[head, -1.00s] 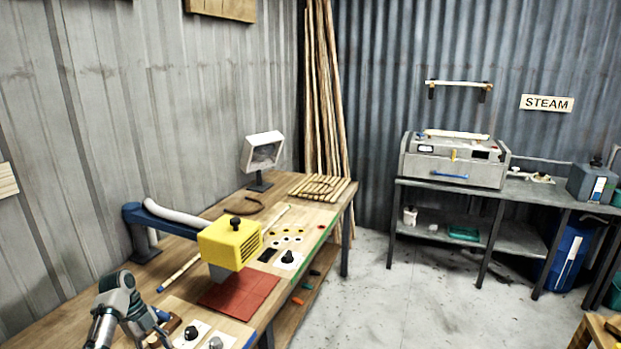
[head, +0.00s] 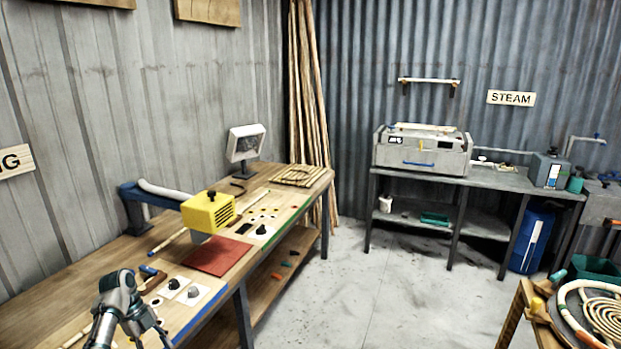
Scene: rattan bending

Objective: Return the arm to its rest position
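My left gripper (head: 140,328) is in the lower left of the head view, over the near part of the wooden workbench (head: 60,309). Its fingers point down and are partly cut off by the bottom edge, so I cannot make out whether they are apart. I see nothing clearly held in it. My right gripper and arm are not in view.
On the bench are a yellow-headed tool on a blue arm (head: 208,211), a red mat (head: 219,256) and a monitor (head: 246,144). A steam box (head: 422,151) stands on a grey table (head: 480,177). A table with coiled rattan (head: 605,318) is at lower right. The floor between is clear.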

